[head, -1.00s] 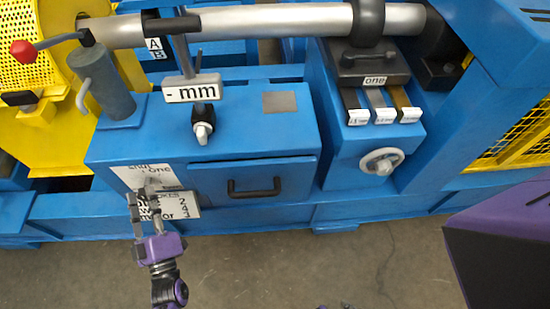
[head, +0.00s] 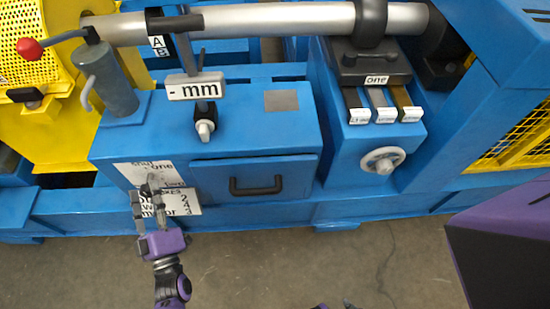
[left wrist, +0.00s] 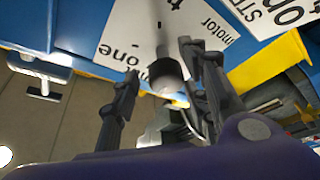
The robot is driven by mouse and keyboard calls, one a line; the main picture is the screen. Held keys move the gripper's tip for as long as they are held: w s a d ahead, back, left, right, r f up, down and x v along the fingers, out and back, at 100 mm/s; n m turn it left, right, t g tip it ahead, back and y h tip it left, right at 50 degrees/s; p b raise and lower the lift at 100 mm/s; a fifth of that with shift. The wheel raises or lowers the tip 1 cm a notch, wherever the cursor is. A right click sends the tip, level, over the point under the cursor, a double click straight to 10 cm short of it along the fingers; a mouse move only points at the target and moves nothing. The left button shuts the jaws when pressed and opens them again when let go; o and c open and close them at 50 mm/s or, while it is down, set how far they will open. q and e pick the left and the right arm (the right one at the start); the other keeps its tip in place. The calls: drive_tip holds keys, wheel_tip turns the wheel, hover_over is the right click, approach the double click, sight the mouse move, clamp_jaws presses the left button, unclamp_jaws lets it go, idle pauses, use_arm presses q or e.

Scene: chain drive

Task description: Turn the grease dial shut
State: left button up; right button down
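The grease dial (head: 153,180) is a grey knob on a white plate (head: 137,172) lettered shut, one and two, on the front of the blue cabinet. In the left wrist view the dial (left wrist: 166,75) sits between my finger tips. My left gripper (head: 149,198) reaches up to it from below. Its fingers are apart, one on each side of the dial; no firm contact shows. I cannot tell which word the dial points at. Two small tips at the bottom edge of the head view may be my right gripper (head: 335,305); its state is unclear.
A black drawer handle (head: 257,186) is to the right of the dial. A second white label (head: 181,204) lies just below the dial plate. A black-and-white valve knob (head: 204,122) stands on the cabinet top. The floor in front is clear.

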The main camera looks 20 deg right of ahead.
use_arm(q)
drive_tip(key=shift+s, duration=0.1)
drive_tip(key=v, duration=1.1)
drive_tip(key=shift+s, duration=0.4)
use_arm(e)
drive_tip(key=shift+w+a+r+t, duration=0.1)
drive_tip(key=shift+w+a+t, duration=0.05)
drive_tip(key=shift+w, duration=0.45)
drive_tip(key=shift+w+a+t, duration=0.1)
drive_tip(key=shift+w+t, duration=0.05)
drive_tip(key=shift+w, duration=0.45)
drive_tip(key=shift+s, duration=0.2)
